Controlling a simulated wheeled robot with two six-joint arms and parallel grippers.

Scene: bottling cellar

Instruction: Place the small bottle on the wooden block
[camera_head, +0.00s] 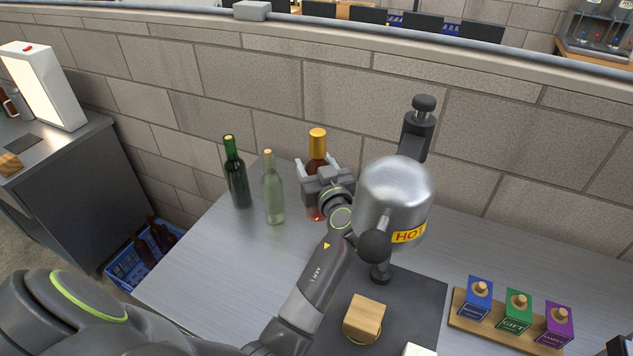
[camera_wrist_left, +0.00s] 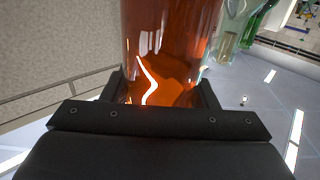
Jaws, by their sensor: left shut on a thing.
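An amber bottle with a gold top (camera_head: 318,140) is at the back of the metal counter, beside the wall. My left gripper (camera_head: 322,176) is shut around its body, hiding part of it. In the left wrist view the amber glass (camera_wrist_left: 170,50) fills the space between the two dark fingers (camera_wrist_left: 162,90). I cannot tell whether its base touches the counter. A pale wooden block (camera_head: 365,314) sits on a dark mat (camera_head: 415,310) at the front, with nothing on top and a yellowish ring at its base. My right gripper is not in view.
A dark green bottle (camera_head: 236,175) and a clear bottle (camera_head: 272,190) stand left of the amber one. A silver dome marked HOT (camera_head: 395,195) on a stand rises between it and the mat. A wooden rack (camera_head: 490,335) with coloured blocks is at right.

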